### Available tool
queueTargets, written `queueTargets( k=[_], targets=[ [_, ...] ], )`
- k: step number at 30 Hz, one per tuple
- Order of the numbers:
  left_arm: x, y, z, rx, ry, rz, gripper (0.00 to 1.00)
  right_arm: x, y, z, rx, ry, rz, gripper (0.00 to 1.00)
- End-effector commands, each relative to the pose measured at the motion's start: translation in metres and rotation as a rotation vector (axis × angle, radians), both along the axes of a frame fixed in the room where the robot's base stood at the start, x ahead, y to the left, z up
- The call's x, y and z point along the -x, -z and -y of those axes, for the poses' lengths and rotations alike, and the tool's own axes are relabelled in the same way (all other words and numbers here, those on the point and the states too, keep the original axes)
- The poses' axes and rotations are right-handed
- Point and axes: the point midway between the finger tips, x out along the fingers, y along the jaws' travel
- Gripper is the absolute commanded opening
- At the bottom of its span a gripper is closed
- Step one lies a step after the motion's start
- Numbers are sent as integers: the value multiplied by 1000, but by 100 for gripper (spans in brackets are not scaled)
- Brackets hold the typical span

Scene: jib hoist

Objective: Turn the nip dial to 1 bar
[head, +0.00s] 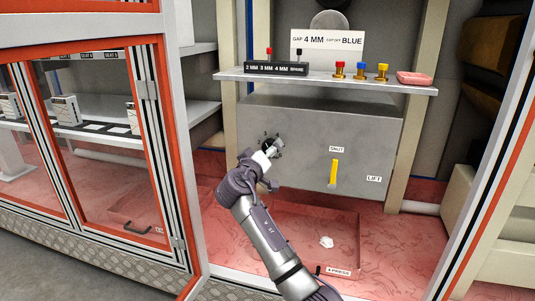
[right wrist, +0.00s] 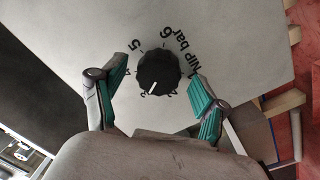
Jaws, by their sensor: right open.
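The nip dial (right wrist: 159,70) is a round black knob with a white pointer line, on a grey panel, seen in the right wrist view. Its pointer is toward the lower left of that picture, near the partly hidden lower numbers; 4, 5 and 6 show around the left and top. My right gripper (right wrist: 150,84) is open, its teal-padded fingers on either side of the dial, with visible gaps to it. In the head view the right gripper (head: 266,158) is at the dial (head: 275,144) and partly covers it. My left gripper is not in view.
The grey panel (head: 310,120) also bears a yellow lever (head: 334,173) under a SHUT label, right of the dial. A shelf (head: 330,83) above holds colored knobs, a labelled block and a pink item. A glass-fronted cabinet (head: 110,140) stands at left. A frame post (head: 500,150) bounds the right.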

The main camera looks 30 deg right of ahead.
Motion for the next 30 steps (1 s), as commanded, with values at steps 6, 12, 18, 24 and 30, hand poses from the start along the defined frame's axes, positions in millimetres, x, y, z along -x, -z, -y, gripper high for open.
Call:
queueTargets(
  k=[6,12,18,24,30],
  targets=[
    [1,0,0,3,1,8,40,-2,-1,2,-1,0,1,73],
    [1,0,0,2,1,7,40,-1,0,2,-1,0,1,57],
    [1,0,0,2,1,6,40,-1,0,2,0,0,0,23],
    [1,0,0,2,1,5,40,-1,0,2,2,0,-2,13],
    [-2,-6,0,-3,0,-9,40,-1,-1,2,23,0,-27,13]
  ],
)
